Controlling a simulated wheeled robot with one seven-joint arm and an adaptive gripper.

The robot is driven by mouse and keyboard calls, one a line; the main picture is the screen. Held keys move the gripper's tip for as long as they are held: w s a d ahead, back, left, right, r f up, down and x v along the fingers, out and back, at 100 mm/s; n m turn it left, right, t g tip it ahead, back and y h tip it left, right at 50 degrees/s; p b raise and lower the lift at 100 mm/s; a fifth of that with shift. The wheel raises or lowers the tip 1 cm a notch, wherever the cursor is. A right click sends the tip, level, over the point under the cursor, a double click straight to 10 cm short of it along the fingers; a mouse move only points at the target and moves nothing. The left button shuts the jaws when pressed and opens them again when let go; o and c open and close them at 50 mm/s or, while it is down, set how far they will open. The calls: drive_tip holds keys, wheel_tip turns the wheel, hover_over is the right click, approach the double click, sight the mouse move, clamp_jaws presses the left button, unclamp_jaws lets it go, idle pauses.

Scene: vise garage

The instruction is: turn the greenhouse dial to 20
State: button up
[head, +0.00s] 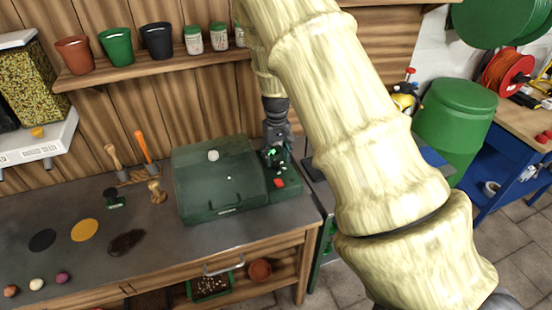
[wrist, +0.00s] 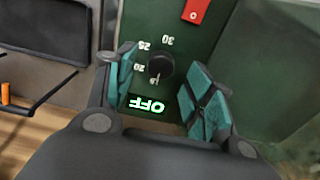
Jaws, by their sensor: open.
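The greenhouse (head: 215,192) is a dark green box with a clear lid on the workbench. Its dial (wrist: 160,66) is a round black knob on the green panel in the wrist view. Upside-down marks 15, 20, 25 and 30 surround it. A pale pointer line on it seems to face the 15 mark. A lit green display (wrist: 147,105) beside it reads OFF. My gripper (wrist: 163,88) is open, with one teal-padded finger on each side of the dial, apparently not pressing on it. In the head view my gripper (head: 272,158) hangs over the greenhouse's right end and hides the dial.
A red switch (wrist: 196,10) sits on the same panel, also visible in the head view (head: 279,183). Hand tools (head: 145,147) stand left of the greenhouse. A shelf (head: 150,66) with pots and jars runs above. The bench front left of the greenhouse has free room between small items.

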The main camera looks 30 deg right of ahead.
sight(276, 165)
drive_tip(key=shift+w+f+p, duration=0.1)
drive_tip(key=shift+f+p, duration=0.25)
drive_tip(key=shift+f, duration=1.1)
drive_tip(key=c, duration=1)
drive_tip(key=shift+c, duration=0.2)
drive_tip(key=shift+m, duration=0.3)
drive_tip(key=m, duration=0.5)
drive_tip(key=m+p, duration=0.1)
drive_tip(key=m, duration=0.5)
drive_tip(key=shift+r, duration=0.1)
